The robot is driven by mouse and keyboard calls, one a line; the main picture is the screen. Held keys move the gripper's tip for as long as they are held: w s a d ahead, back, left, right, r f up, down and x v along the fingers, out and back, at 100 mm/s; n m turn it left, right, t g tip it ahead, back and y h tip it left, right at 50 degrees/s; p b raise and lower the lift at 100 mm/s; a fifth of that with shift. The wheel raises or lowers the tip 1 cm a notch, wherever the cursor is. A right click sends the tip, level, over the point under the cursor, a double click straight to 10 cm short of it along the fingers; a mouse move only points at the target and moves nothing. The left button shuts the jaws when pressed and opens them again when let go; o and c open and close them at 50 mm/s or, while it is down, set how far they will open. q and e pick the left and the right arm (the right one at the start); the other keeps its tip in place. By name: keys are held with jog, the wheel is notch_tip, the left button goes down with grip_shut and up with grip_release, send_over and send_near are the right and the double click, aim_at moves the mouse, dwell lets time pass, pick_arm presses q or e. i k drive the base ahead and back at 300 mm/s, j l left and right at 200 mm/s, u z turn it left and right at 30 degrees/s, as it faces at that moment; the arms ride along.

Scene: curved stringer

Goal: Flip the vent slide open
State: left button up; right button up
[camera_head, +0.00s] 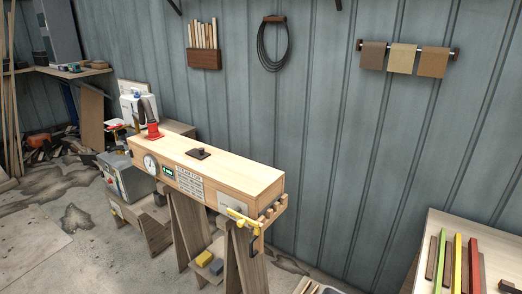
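A long pale wooden box (215,170) stands on trestles in the middle of the view. A small dark plate with a knob (199,153) lies flat on its top; it looks like the vent slide. I cannot tell whether a hole is beneath the plate, or whether it is open or shut. The box front carries a round gauge (151,164), a green-lit display (167,172) and a printed label (189,186). A yellow toggle-like latch (241,219) is at the near right end. Neither of my grippers is in view.
A red fitting with a dark handle (153,131) stands at the box's far end. A grey metal unit (127,180) sits beside it. A bench (430,222) with coloured strips is at the lower right. The box top around the dark plate is clear.

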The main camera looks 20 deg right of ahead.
aim_at(200, 153)
jog(key=z, duration=0.15)
jog(key=i+j+z, duration=0.1)
jog(key=j, duration=0.35)
jog(key=i+j, duration=0.3)
jog(key=j, duration=0.2)
jog(key=i+j+z, duration=0.15)
jog(key=j, duration=0.35)
jog(key=i+j, duration=0.2)
jog(key=j, duration=0.3)
jog(key=i+j+z, duration=0.15)
jog(key=j, duration=0.35)
jog(key=i+j+z, duration=0.1)
jog(key=j, duration=0.4)
jog(key=i+j, duration=0.15)
jog(key=j, duration=0.4)
jog(key=i+j+z, duration=0.15)
jog(key=j, duration=0.35)
